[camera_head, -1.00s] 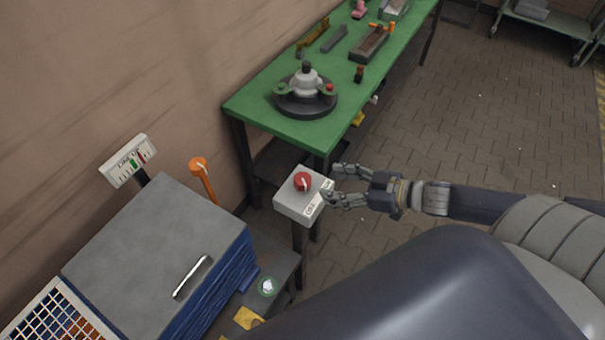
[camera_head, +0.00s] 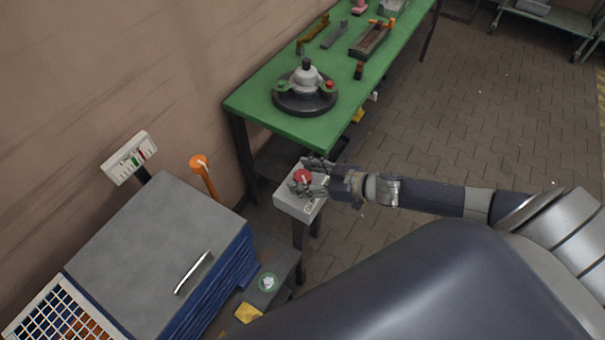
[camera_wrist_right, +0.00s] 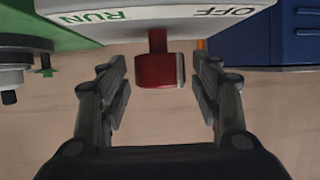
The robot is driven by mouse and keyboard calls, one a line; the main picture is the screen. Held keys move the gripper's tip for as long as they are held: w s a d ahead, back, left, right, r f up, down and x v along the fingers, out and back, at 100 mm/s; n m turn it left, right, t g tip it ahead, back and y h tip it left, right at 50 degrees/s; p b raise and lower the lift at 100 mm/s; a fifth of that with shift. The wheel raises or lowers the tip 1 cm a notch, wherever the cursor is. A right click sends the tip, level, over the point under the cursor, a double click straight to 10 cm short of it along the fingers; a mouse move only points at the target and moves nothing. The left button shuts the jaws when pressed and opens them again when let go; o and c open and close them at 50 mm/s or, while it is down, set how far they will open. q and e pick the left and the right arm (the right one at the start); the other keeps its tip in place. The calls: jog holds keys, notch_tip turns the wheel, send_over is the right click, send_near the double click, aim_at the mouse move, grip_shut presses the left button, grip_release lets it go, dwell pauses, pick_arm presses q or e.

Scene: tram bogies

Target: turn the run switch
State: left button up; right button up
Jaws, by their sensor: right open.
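The run switch is a red knob (camera_head: 302,176) with a pale pointer line on a light grey box (camera_head: 291,203) on a post. In the right wrist view the red knob (camera_wrist_right: 160,70) sits between the open fingers, with a gap on each side. That view also shows the box face (camera_wrist_right: 160,14) with "RUN" and "OFF" lettering; the knob's pale line is on the OFF side. My right gripper (camera_head: 307,177) is open around the knob; it also shows in the wrist view (camera_wrist_right: 161,88). My left gripper is not in view.
A green workbench (camera_head: 250,104) with a round black fixture (camera_head: 305,100) stands behind the box. A blue cabinet with a grey top (camera_head: 150,240) stands at the left, with an orange handle (camera_head: 203,178) behind it. Open floor (camera_head: 440,120) lies to the right.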

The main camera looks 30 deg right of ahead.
jog(key=shift+w+a+f, duration=0.1)
jog(key=shift+w+a, duration=0.1)
jog(key=shift+w, duration=0.05)
jog(key=c, duration=1.1)
